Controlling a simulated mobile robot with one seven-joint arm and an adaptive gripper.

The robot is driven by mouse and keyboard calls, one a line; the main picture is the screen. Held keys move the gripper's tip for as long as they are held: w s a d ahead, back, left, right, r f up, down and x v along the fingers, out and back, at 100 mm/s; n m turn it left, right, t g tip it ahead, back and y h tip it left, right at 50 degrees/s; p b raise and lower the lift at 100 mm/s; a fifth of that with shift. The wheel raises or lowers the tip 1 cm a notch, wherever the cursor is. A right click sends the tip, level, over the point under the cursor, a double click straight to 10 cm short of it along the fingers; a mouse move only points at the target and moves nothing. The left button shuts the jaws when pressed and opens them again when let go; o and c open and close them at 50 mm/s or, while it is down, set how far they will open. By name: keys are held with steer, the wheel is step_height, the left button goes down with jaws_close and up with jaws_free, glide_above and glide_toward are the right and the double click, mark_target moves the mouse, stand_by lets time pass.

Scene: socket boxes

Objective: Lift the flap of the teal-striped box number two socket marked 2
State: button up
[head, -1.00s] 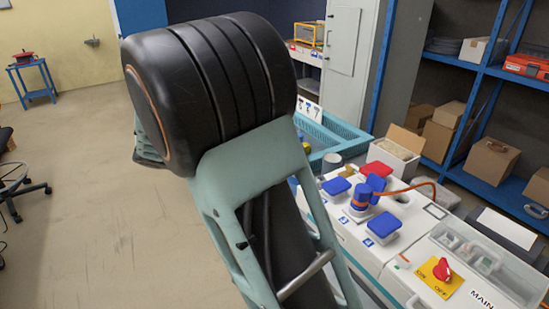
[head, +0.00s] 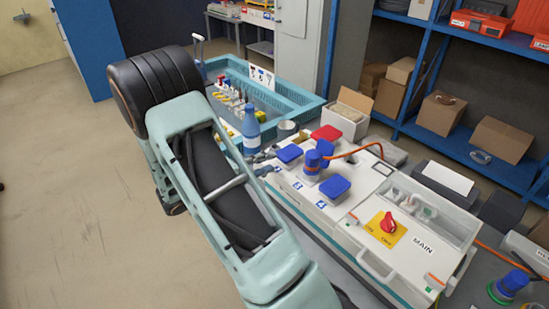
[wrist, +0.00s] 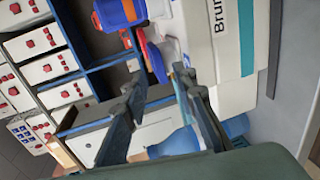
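The white socket box (head: 335,215) with a teal stripe stands on the bench in the head view. Its top has two shut blue flaps, a left one (head: 290,153) and a front one (head: 335,187), and a red flap (head: 326,132). A blue plug (head: 312,165) with an orange cable sits between the blue ones. The socket numbers are too small to read surely. My gripper (head: 264,163) is beside the box's left end, close to the left blue flap. In the wrist view my gripper (wrist: 160,74) is open, with a blue flap (wrist: 157,62) near its fingertips; contact is unclear.
A blue bottle (head: 251,130) and a grey cup (head: 286,129) stand close to my gripper. A teal crate (head: 300,99) lies behind. A red switch (head: 389,222) and clear cover (head: 425,210) are at the box's right. Blue shelving (head: 450,140) stands behind.

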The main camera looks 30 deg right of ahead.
mark_target(279, 158)
steer(key=shift+x, duration=1.7)
jaws_close()
